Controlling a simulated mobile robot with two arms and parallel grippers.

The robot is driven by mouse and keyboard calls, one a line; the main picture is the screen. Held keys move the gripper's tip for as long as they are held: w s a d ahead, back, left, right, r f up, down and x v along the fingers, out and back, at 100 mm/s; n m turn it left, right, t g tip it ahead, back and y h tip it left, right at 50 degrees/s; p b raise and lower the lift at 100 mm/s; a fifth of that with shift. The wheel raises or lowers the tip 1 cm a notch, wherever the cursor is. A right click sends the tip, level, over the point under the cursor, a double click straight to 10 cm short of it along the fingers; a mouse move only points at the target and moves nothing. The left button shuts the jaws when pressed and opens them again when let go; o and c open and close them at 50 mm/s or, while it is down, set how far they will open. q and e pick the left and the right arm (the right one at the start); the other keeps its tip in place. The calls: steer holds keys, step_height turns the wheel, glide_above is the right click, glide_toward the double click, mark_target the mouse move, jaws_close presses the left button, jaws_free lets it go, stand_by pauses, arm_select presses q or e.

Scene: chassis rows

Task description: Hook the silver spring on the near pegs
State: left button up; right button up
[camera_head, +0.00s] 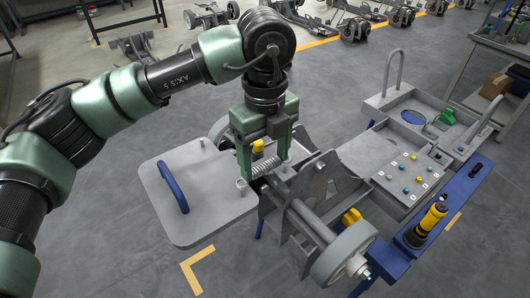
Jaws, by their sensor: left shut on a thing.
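My left gripper (264,172) reaches down from above over the chassis (315,185), with its green fingers shut on the silver spring (267,165). The spring is a short coil lying between the fingers, and they hide part of it. It is just above the chassis's axle end and the edge of the flat grey plate. A small peg-like stub (240,183) shows on the plate's edge beside the left finger. I cannot tell whether the spring's ends touch any peg. My right gripper is not in view.
The grey plate (200,215) has a blue handle (173,187). A wheel (343,252) stands at the chassis's near end. At right is a grey workstation tray with a panel of coloured knobs (409,178) and a yellow-black tool (427,221). Open floor lies at left front.

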arm_select(q)
steer(key=shift+s+r, duration=0.1)
steer(key=shift+s, duration=0.05)
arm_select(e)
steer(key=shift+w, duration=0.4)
arm_select(q)
steer(key=shift+b, duration=0.3)
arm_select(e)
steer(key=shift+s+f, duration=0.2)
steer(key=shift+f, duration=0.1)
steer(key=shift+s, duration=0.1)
arm_select(q)
steer(key=shift+f+b, duration=1.05)
steer(key=shift+f, duration=0.05)
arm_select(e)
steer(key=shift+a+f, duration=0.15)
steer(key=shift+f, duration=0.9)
arm_select(q)
steer(key=shift+f+b, duration=0.8)
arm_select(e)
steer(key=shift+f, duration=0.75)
